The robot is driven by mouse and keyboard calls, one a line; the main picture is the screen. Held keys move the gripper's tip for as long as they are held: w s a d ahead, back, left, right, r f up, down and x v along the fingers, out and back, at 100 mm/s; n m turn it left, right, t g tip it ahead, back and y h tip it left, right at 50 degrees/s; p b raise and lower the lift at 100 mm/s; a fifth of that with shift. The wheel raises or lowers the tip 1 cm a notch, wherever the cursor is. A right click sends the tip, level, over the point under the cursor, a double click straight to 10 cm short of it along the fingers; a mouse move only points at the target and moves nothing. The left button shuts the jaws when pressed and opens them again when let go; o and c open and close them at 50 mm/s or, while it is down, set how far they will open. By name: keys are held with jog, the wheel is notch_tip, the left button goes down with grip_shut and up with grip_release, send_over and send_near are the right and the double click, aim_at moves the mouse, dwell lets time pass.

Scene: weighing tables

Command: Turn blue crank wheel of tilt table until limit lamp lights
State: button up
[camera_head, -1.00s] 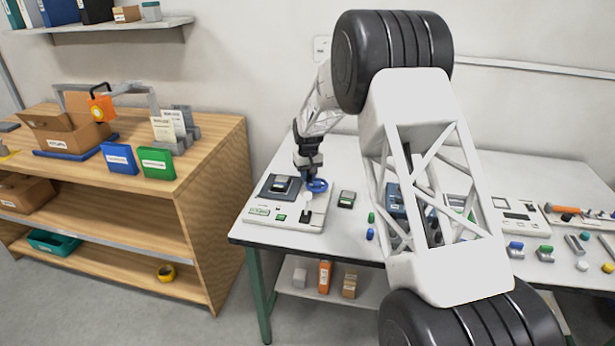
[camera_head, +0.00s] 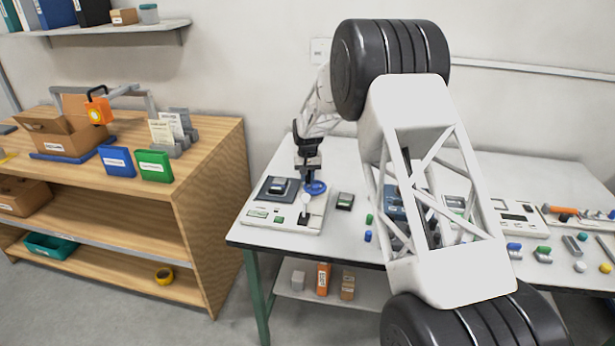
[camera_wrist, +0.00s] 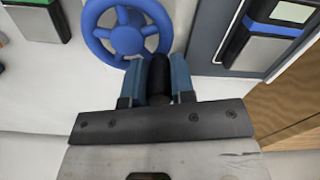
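The blue crank wheel (camera_head: 315,188) sits at the right of the white tilt-table unit (camera_head: 262,225) on the white table. It shows in the wrist view (camera_wrist: 127,36) with spokes and a round hub. My gripper (camera_head: 307,178) comes down over the wheel; in the wrist view its blue-grey fingers (camera_wrist: 157,80) stand on both sides of a black crank handle (camera_wrist: 158,78) at the rim and look closed on it. A dark plate (camera_head: 267,191) with a small device on it lies on the unit. A pale round part (camera_head: 306,200) stands near the wheel; I cannot tell whether a lamp is lit.
A small dark device (camera_head: 345,201) and green and blue pieces lie right of the unit. My arm hides the table's middle. More instruments and small weights lie at the right. A wooden shelf unit (camera_head: 205,180) stands left of the table.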

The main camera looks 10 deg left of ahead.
jog(key=o, duration=0.4)
jog(key=shift+o, duration=0.2)
jog(key=shift+r, duration=0.1)
jog(key=shift+r, duration=3.85)
